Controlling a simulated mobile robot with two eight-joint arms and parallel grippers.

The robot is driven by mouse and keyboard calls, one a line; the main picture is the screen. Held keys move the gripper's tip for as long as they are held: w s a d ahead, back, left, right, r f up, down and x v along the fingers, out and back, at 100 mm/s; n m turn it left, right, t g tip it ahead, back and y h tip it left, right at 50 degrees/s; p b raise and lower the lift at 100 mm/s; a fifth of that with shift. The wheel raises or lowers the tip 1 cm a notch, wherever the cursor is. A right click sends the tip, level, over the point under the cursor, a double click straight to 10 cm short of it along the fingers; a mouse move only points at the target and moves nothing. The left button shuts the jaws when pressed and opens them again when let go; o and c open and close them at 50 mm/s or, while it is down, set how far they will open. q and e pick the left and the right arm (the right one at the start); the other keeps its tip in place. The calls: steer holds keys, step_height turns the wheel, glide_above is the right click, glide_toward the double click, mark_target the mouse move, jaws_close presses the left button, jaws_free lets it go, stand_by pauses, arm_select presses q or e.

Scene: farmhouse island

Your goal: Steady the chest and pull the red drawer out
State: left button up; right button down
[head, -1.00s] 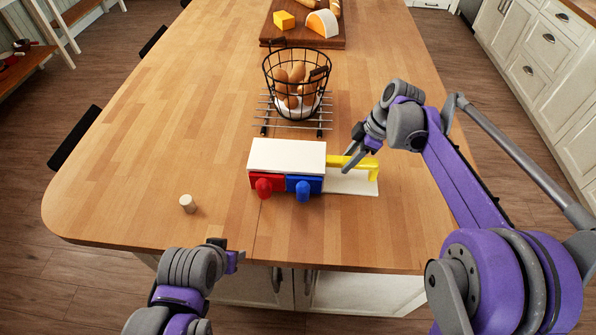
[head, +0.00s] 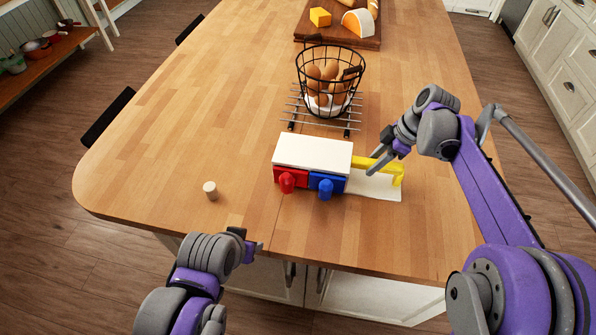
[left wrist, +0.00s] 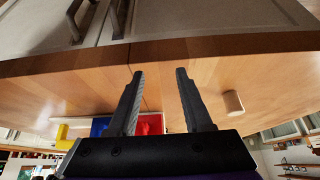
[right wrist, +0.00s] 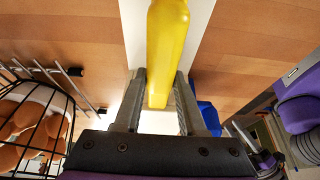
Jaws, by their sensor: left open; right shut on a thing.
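The small chest (head: 312,151) has a white top and stands on the island. Its red drawer (head: 290,178) with a red knob and its blue drawer (head: 326,183) with a blue knob face the front edge, both looking shut. A yellow handle (head: 388,168) sticks out from the chest's right side over a white base plate (head: 372,187). My right gripper (head: 375,170) is shut on the yellow handle, which lies between its fingers in the right wrist view (right wrist: 166,60). My left gripper (head: 258,246) is open and empty by the island's front edge; the red drawer shows beyond its fingers in the left wrist view (left wrist: 151,124).
A cork-like cylinder (head: 210,190) stands left of the chest. A wire basket of eggs (head: 330,85) on a metal rack is behind the chest, and a board with cheese (head: 340,32) lies farther back. The tabletop left of the chest is mostly clear.

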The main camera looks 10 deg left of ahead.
arm_select(q)
steer(key=c, duration=0.4)
steer(key=shift+w+r, duration=0.25)
steer(key=shift+c, duration=1.2)
steer(key=w+r+n, duration=0.1)
steer(key=w+r, duration=0.1)
steer(key=w+d+r+g, duration=0.1)
steer(key=w+r, duration=0.2)
steer(key=w+d+r+n+g, duration=0.1)
steer(key=w+r, duration=0.2)
steer(key=shift+w+r+n, duration=0.25)
steer(key=shift+n, duration=0.05)
jaws_close()
steer(key=n+g, duration=0.3)
steer(key=g, duration=0.1)
glide_toward(289, 165)
steer(key=shift+s+d+r, duration=0.15)
steer(key=shift+s+r, duration=0.25)
steer(key=shift+s, duration=0.2)
steer(key=shift+s+d+r, duration=0.1)
steer(key=shift+s+r, duration=0.25)
steer(key=shift+s, duration=0.2)
steer(key=shift+f, duration=0.1)
steer(key=shift+f, duration=4.45)
